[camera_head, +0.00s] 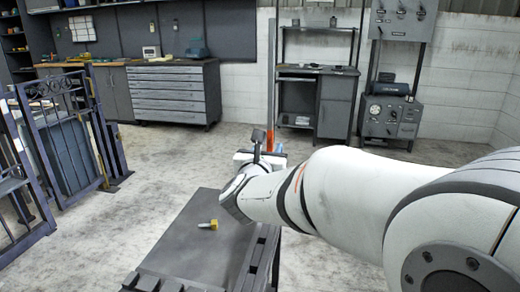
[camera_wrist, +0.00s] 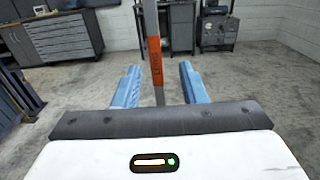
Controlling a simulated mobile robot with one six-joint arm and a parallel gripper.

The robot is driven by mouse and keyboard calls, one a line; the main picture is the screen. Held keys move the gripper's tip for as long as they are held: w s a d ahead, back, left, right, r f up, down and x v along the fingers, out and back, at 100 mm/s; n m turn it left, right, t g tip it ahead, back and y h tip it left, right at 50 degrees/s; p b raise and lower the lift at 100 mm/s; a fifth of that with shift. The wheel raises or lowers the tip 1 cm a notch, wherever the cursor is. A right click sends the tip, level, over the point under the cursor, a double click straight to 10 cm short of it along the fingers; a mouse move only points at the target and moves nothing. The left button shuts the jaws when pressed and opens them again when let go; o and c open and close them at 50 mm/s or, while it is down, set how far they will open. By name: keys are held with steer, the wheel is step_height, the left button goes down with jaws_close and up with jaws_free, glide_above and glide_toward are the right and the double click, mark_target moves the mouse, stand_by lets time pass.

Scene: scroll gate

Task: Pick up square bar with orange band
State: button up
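The square bar with the orange band (camera_wrist: 155,62) stands upright in the wrist view, grey above and below the band. It shows between my two blue fingers, with a clear gap on each side. My gripper (camera_wrist: 158,88) is open and touches nothing that I can see. In the head view the grey bar (camera_head: 271,75) rises beyond the end of my arm, its orange part low down. I cannot tell how deep the bar is between the fingers.
Dark metal gates (camera_head: 70,140) stand at left. A drawer cabinet (camera_head: 175,92) and a workbench (camera_head: 315,100) line the back wall. The floor between is clear.

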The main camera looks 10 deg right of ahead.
mark_target(270, 140)
steer(key=x, duration=0.7)
steer(key=shift+w+r, duration=0.15)
steer(key=shift+w, duration=0.2)
steer(key=shift+c, duration=0.2)
jaws_close()
stand_by(0.8)
steer(key=shift+r, duration=0.15)
